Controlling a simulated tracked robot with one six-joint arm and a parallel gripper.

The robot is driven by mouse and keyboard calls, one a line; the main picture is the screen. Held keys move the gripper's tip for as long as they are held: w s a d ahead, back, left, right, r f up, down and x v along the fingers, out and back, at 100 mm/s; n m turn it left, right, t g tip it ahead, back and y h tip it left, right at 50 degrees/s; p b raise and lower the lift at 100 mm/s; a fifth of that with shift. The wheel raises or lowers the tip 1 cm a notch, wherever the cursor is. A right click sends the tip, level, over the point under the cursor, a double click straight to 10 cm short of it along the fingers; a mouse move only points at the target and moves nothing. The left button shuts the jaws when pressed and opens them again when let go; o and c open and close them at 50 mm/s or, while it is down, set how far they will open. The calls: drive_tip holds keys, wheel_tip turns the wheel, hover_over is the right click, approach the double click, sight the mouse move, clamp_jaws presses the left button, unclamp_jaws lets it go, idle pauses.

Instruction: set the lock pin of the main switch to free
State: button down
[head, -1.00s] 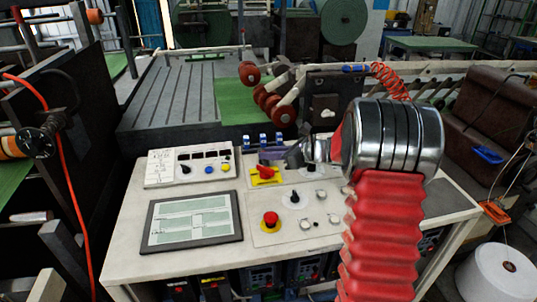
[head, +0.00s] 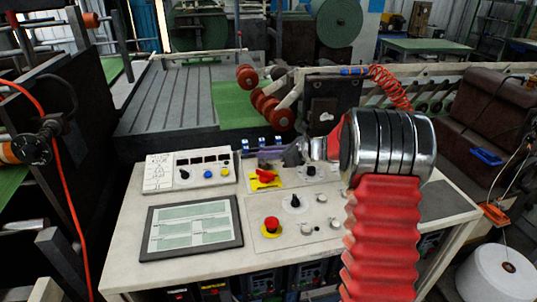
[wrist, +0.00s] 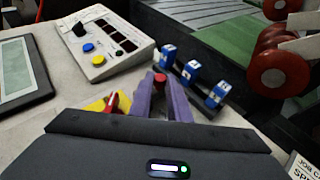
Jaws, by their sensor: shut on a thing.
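The main switch (head: 265,184) is a red handle on a yellow plate, on the upper panel of the white console. In the wrist view the switch (wrist: 113,101) shows left of my fingers, partly hidden by my gripper's body. My gripper (head: 272,155) reaches in from the right, just behind the switch. In the wrist view my purple gripper fingers (wrist: 160,92) are shut on a small red knob, which looks like the lock pin (wrist: 160,79). Only its top shows between the fingertips. Its setting cannot be read.
Several blue-and-white units (wrist: 191,70) stand close behind my fingers. A control box (head: 188,171) with a black knob and buttons is to the left. In front are a tablet-like screen (head: 193,227) and a red mushroom button (head: 271,223).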

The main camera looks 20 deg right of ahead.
drive_tip(key=shift+w+d+r, duration=0.1)
drive_tip(key=shift+w+r, duration=0.05)
drive_tip(key=c, duration=1.9)
unclamp_jaws()
drive_tip(key=shift+w, duration=0.1)
drive_tip(key=shift+c, duration=0.2)
drive_tip(key=shift+o, duration=1.4)
drive_tip(key=v, duration=1.3)
drive_tip(key=shift+s+d, duration=0.25)
drive_tip(key=shift+s, duration=0.1)
